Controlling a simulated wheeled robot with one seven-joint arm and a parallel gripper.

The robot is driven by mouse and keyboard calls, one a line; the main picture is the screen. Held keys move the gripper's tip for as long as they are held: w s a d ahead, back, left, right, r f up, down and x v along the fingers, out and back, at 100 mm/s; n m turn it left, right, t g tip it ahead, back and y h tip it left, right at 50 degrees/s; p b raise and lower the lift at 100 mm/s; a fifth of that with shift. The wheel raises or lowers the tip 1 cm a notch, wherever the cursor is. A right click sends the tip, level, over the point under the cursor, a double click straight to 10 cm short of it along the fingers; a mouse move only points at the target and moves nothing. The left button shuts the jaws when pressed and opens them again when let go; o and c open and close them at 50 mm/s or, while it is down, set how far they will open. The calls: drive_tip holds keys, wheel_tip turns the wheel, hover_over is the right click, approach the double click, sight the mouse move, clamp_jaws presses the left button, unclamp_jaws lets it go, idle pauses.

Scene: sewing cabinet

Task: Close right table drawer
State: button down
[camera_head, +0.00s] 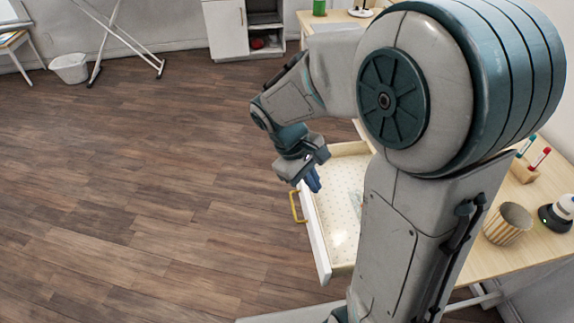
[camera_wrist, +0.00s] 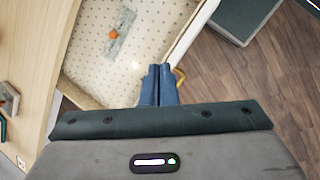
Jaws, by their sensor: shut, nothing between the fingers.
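The white table drawer (camera_head: 318,243) is pulled out from the wooden table, with a yellow handle (camera_head: 297,207) on its front. Its dotted lining (camera_wrist: 85,60) shows in the wrist view, with a small clear item bearing an orange spot (camera_wrist: 114,35) lying on it. My gripper (camera_head: 314,182) is shut and empty, above the drawer near its front panel and handle. In the wrist view the blue fingers (camera_wrist: 158,84) are together and overlap the drawer's front corner. The handle (camera_wrist: 180,75) is partly hidden behind them. My arm hides part of the drawer and table in the head view.
The wooden tabletop (camera_head: 475,262) holds a striped cup (camera_head: 508,224), a pen holder (camera_head: 524,170) and a dark-based white device (camera_head: 557,213). Open wooden floor (camera_head: 150,190) lies left of the drawer. A white basket (camera_head: 69,68) and a white cabinet (camera_head: 226,30) stand by the far wall.

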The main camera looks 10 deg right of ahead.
drive_tip(key=w+a+f+n+h+p, duration=0.3)
drive_tip(key=w+a+f+n, duration=0.25)
drive_tip(key=w, duration=0.25)
drive_tip(key=n+t+h+p, duration=0.1)
drive_tip(key=n+h+p, duration=0.15)
drive_tip(key=n, duration=0.25)
approach(302, 197)
drive_tip(key=p+x, duration=0.1)
drive_tip(key=x, duration=0.4)
drive_tip(key=shift+s+d+f, duration=0.1)
drive_tip(key=shift+s+d, duration=0.05)
drive_tip(key=shift+d, duration=0.25)
